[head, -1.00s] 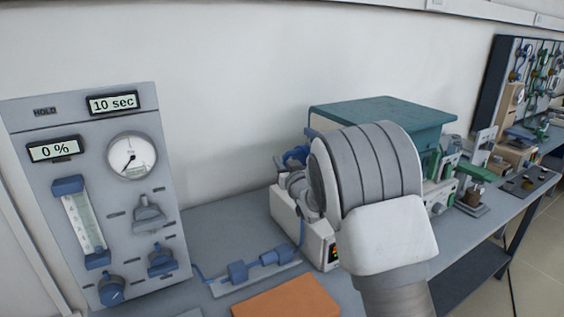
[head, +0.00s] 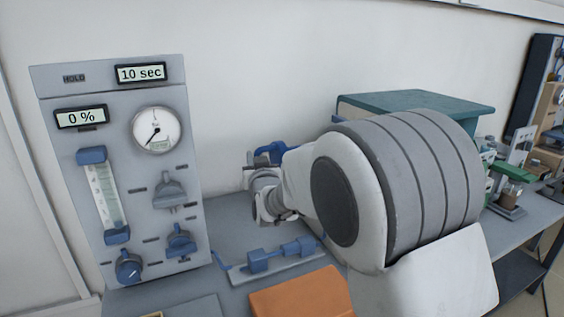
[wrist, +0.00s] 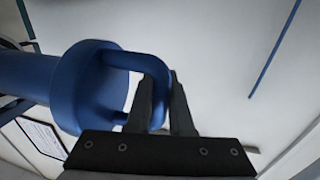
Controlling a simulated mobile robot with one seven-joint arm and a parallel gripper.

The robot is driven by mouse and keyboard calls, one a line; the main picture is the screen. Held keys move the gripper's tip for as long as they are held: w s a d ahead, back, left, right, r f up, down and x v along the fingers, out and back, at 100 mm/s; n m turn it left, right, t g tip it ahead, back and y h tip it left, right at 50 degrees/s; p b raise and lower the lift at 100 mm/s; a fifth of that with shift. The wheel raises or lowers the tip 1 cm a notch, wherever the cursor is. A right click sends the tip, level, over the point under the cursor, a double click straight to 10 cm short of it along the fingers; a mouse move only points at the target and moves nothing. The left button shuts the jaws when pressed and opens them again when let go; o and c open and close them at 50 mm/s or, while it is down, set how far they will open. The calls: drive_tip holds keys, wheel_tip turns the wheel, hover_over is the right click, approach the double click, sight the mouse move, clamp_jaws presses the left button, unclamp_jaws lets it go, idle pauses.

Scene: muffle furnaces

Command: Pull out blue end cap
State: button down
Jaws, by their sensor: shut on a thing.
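The blue end cap (wrist: 80,85) fills the left of the wrist view. It has a round flange, a looped handle and a thick blue cylinder running off the left edge. My gripper (wrist: 163,78) is shut on the handle, with one dark finger passing through the loop and the other outside it. In the head view the gripper (head: 256,165) is small, with blue of the cap (head: 272,151) just behind it. My large arm links hide most of the furnace, and I cannot tell how far the cap sits in its tube.
A grey control panel (head: 115,170) with displays and knobs stands at left. Blue fittings (head: 262,258) lie on the bench in front of the arm, near an orange board (head: 302,296). A teal-topped unit (head: 415,102) stands behind the arm. Green-and-grey equipment (head: 510,170) is at right.

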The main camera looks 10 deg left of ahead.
drive_tip(key=s+a, duration=0.5)
drive_tip(key=a, duration=0.2)
drive_tip(key=shift+a, duration=0.2)
drive_tip(key=c, duration=0.8)
unclamp_jaws()
drive_tip(key=shift+c, duration=0.2)
drive_tip(key=shift+o, duration=0.2)
drive_tip(key=p+v, duration=0.2)
drive_tip(key=v, duration=1.5)
drive_tip(key=shift+d, duration=0.15)
